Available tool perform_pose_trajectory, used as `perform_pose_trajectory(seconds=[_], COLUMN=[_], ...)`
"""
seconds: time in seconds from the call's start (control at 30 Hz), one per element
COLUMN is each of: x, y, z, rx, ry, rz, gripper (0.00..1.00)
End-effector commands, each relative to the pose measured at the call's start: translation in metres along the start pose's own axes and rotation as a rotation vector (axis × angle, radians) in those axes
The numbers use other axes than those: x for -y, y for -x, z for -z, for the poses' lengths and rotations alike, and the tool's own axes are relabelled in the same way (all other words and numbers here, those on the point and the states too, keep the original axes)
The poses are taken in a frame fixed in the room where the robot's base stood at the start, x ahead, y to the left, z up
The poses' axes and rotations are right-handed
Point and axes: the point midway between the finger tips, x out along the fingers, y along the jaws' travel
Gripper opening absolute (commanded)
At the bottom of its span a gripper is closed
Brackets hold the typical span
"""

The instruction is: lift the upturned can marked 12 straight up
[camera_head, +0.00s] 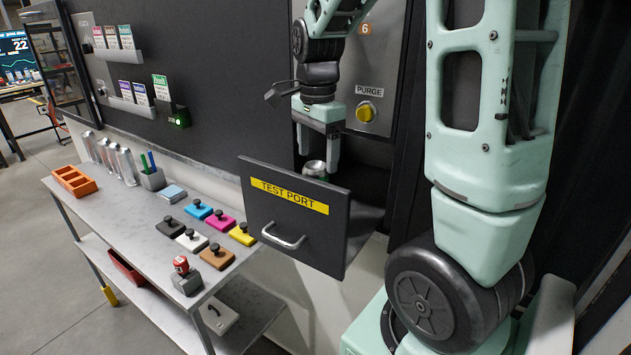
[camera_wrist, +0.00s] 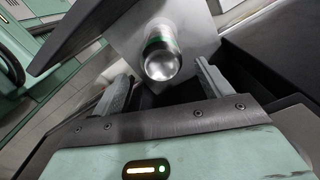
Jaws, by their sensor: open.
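A silver can with a green band (camera_head: 315,168) stands in the open test port drawer. In the wrist view the can (camera_wrist: 161,60) shows its bare metal end toward the camera, on a pale plate. I cannot read any number on it. My gripper (camera_head: 318,163) points down over the drawer, with its fingertips at about the height of the can's upper end. In the wrist view my gripper's (camera_wrist: 164,75) two fingers are spread wide, one toward each side of the can, with gaps between. The can's lower part is hidden behind the drawer front in the head view.
The drawer front labelled TEST PORT (camera_head: 290,215) stands pulled out before the can. A dark panel with a PURGE knob (camera_head: 366,111) is behind. A bench (camera_head: 130,225) at left holds colored stamp pads, several silver cans (camera_head: 127,166) and an orange tray (camera_head: 75,181).

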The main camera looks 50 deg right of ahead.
Motion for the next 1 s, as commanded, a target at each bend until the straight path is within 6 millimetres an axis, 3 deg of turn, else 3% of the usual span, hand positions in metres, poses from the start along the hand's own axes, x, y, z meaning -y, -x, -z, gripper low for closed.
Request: perform_pose_trajectory(seconds=[0.23,0.5,0.8,0.83,1.0], x=[0.0,0.002,0.002,0.002,0.002], y=[-0.017,-0.054,-0.061,-0.061,-0.061], z=[-0.001,-0.001,-0.001,-0.001,-0.001], rx=[0.0,0.0,-0.001,-0.001,-0.001], ry=[0.001,0.0,0.001,0.001,0.001], rz=[-0.005,-0.005,0.0,0.0,0.0], gripper=[0.77,0.77,0.77,0.75,0.3])
